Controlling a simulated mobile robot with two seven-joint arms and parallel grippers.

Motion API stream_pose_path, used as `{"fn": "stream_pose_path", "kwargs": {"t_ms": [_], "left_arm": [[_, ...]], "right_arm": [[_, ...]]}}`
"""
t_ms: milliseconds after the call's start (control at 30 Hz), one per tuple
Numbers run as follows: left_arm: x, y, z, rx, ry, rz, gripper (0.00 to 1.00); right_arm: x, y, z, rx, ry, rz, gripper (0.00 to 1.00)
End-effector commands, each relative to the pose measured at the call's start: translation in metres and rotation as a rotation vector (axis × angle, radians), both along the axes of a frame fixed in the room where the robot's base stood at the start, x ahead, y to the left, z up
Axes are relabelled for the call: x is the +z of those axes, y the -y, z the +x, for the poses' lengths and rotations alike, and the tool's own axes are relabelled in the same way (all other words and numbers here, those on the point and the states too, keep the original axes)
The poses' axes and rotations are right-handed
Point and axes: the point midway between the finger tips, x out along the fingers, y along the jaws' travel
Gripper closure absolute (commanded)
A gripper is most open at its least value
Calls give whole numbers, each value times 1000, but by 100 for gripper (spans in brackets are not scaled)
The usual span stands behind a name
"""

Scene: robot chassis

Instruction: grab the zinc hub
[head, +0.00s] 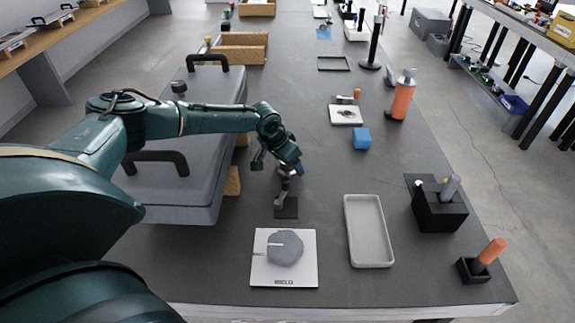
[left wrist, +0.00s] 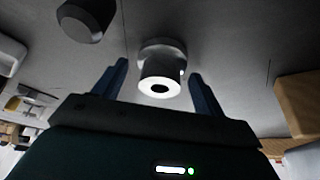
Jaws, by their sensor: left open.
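The zinc hub (head: 281,203) is a small grey stepped cylinder standing on a dark square pad (head: 292,212) on the table, below my left gripper (head: 288,175). In the left wrist view the hub (left wrist: 161,68) shows a wide collar and a bright end ring with a dark hole. It appears between the two blue fingers of my left gripper (left wrist: 158,72), with a gap on each side. The gripper is open and holds nothing. Its fingertips are partly hidden in the head view. My right gripper is not in view.
A white plate (head: 262,275) bearing a grey round part (head: 285,248) lies in front of the hub. A pale tray (head: 368,232) is to the right, with a black holder (head: 440,212) beyond. A large grey case (head: 190,195) stands to the left. A blue block (head: 361,138) lies farther back.

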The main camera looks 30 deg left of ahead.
Motion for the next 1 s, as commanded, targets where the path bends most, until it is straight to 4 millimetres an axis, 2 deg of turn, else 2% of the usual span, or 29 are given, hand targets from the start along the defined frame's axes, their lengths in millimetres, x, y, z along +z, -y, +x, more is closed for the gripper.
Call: {"fn": "stream_pose_path", "kwargs": {"t_ms": [67, 700, 900, 1000], "left_arm": [[0, 0, 0, 0, 0, 0, 31], [1, 0, 0, 1, 1, -1, 82], [2, 0, 0, 1, 2, -1, 82], [9, -1, 1, 2, 4, -2, 82]], "right_arm": [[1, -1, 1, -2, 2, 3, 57], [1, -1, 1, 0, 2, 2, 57], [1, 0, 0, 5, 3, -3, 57], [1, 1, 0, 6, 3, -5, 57]]}}
